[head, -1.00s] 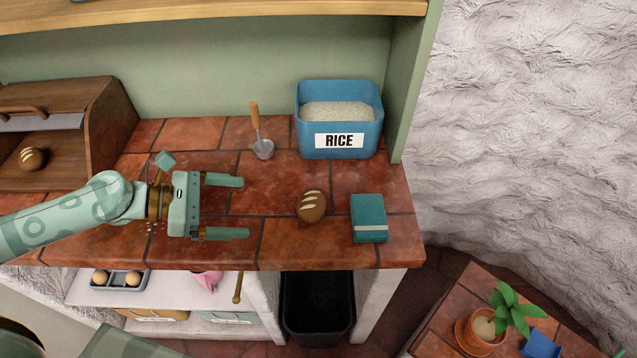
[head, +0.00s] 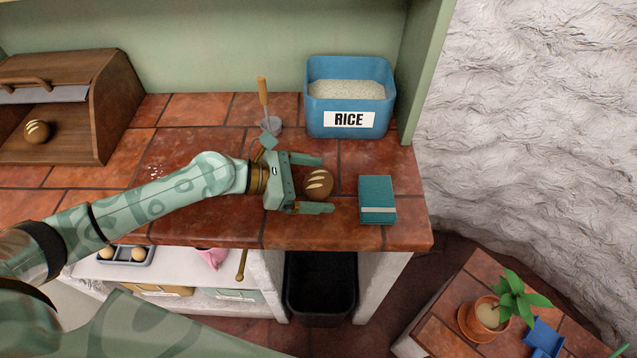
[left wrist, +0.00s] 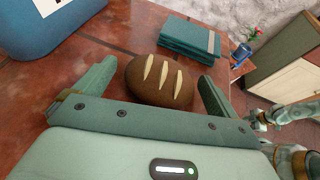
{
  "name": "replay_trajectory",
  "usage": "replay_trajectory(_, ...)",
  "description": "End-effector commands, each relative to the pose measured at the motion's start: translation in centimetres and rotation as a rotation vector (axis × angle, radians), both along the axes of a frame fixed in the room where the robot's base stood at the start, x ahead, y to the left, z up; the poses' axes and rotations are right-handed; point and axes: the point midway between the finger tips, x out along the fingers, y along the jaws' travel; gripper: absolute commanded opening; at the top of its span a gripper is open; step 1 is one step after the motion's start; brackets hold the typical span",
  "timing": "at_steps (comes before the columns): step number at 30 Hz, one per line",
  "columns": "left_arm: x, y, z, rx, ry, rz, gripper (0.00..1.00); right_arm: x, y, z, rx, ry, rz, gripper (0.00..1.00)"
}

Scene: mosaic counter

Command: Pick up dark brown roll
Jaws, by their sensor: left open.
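The dark brown roll (head: 319,184), with pale slashes on top, lies on the tiled counter. My left gripper (head: 318,185) is open, with one finger on the far side of the roll and one on the near side. In the left wrist view the roll (left wrist: 160,81) sits between the two open fingers, close to the palm. I cannot tell whether a finger touches it. A second brown roll (head: 37,131) lies in the wooden bread box at the left.
A blue rice bin (head: 349,118) and a scoop with a wooden handle (head: 263,92) stand behind. The counter's front edge (head: 330,246) is near, with a black bin (head: 320,290) below.

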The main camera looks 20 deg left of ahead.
Motion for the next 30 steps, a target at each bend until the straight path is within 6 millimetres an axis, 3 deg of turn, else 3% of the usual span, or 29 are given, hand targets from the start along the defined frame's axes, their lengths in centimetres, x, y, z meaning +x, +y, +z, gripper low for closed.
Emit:
replay_trajectory(9, 0.4, -0.8, -0.4, 0.001, 0.000, 0.000, 0.96, 0.0, -0.1, -0.1, -0.001, 0.001, 0.000, 0.36)
replay_trajectory(15, 0.4, -0.8, -0.4, 0.001, 0.000, 0.000, 0.49, -0.1, -0.2, -0.1, -0.003, 0.001, 0.000, 0.36)
replay_trajectory(25, 0.4, -0.8, -0.2, 0.000, 0.000, 0.001, 0.48, -0.1, -0.3, 0.0, -0.003, 0.001, 0.000, 0.36)
replay_trajectory(30, 0.5, -0.8, 1.3, 0.001, -0.004, -0.001, 0.48, 0.1, -0.3, 0.8, -0.003, -0.003, 0.001, 0.36)
